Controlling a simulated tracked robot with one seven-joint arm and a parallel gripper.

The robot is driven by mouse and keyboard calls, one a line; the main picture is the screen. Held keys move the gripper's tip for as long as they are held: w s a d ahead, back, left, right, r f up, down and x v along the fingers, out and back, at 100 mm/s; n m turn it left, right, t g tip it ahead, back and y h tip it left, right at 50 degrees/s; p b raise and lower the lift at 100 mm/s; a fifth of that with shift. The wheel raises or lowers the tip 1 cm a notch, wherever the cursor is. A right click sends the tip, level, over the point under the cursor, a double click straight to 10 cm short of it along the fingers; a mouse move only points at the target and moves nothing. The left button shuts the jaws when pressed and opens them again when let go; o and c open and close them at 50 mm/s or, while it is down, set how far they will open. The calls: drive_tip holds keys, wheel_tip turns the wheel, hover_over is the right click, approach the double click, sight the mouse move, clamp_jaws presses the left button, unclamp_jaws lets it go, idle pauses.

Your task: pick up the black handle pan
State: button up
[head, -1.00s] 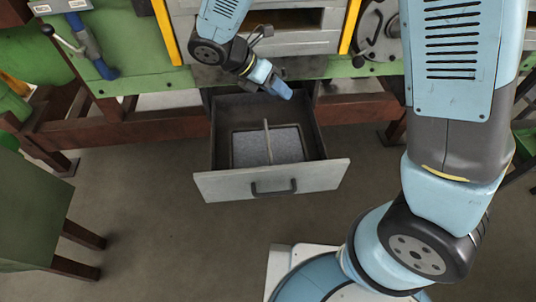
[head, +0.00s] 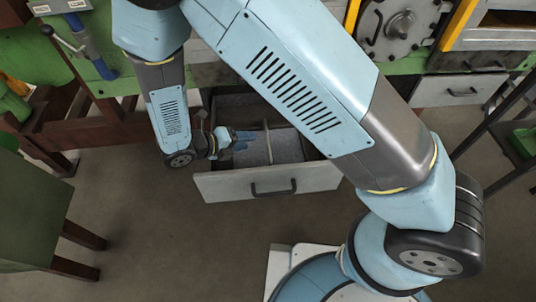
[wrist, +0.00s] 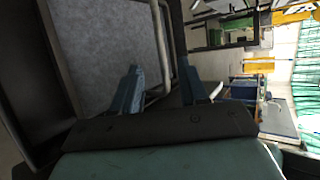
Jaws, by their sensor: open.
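A square, dark-rimmed pan (head: 284,146) with a grey speckled inside lies in the open drawer (head: 210,187). A thin bar handle (head: 268,140) stands across its middle; it looks pale grey here. In the wrist view the pan's grey inside (wrist: 105,45) fills the upper left, and the handle (wrist: 165,40) runs down between my fingers in the picture. My gripper (head: 240,138) is low over the left part of the drawer, left of the handle. Its blue fingers (wrist: 158,80) are apart and hold nothing. I cannot tell whether they touch the handle. My arm hides the drawer's back right.
The drawer front has a dark pull (head: 273,187). A green table (head: 30,205) stands at the left, and a dark metal frame (head: 490,125) at the right. The green and grey furnace bench (head: 110,75) rises behind the drawer.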

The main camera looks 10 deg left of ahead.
sight(267, 138)
drive_tip(key=x, duration=1)
drive_tip(key=shift+w, duration=0.1)
clamp_jaws()
drive_tip(key=shift+a, duration=0.1)
idle(1.2)
